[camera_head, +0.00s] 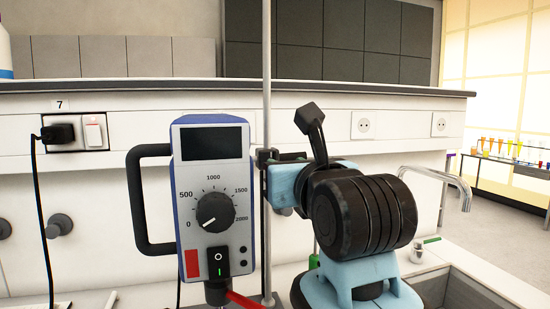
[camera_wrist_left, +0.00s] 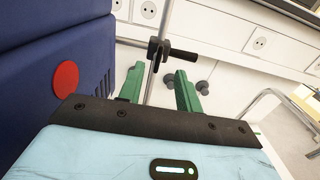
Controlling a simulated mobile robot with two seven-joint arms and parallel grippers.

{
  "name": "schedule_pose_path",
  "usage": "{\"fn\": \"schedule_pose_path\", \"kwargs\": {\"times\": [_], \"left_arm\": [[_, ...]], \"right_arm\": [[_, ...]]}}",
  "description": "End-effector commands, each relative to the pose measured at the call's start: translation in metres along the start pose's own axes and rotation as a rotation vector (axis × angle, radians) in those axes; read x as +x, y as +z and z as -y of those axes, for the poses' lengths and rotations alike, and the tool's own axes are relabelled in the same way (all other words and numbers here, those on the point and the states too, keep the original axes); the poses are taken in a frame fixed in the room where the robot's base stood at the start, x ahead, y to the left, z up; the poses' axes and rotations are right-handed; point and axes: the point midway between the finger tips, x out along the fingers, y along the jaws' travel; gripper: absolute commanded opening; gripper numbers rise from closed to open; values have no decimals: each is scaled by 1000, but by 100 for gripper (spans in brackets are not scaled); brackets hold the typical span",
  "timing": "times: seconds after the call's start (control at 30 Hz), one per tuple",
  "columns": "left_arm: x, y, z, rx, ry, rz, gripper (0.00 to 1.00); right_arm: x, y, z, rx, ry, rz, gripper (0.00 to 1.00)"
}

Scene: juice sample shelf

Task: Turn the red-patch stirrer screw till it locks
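The stirrer (camera_head: 212,190) is a blue and grey box with a dial, hung on a vertical metal rod (camera_head: 267,80). Its side shows a round red patch (camera_wrist_left: 65,79) in the left wrist view. A dark clamp (camera_head: 267,158) sits on the rod, and its black screw (camera_wrist_left: 183,55) points to the right. My left gripper (camera_wrist_left: 159,76) has green fingers that are apart and empty, with the rod and clamp beyond them. The screw does not appear to be gripped. In the head view, my left wrist hides the fingers. My right gripper is not in view.
A black handle (camera_head: 142,200) sticks out on the stirrer's left. A plug and switch (camera_head: 76,132) are on the wall behind. A metal faucet (camera_head: 445,182) and sink (camera_head: 470,290) lie on the right. The wall right of the rod carries sockets (camera_head: 364,125).

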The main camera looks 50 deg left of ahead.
Motion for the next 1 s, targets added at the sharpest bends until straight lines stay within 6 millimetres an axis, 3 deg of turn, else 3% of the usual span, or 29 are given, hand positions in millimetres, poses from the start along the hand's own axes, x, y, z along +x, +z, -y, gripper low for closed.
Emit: {"fn": "schedule_pose_path", "kwargs": {"times": [0.5, 0.93, 1.0], "left_arm": [[66, 1, 0, 2, 3, 0, 35], [76, 0, 0, 1, 1, 0, 35], [76, 0, 0, 1, 1, 0, 27]], "right_arm": [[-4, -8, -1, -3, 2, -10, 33], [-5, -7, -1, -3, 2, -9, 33], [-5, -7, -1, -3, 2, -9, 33]]}}
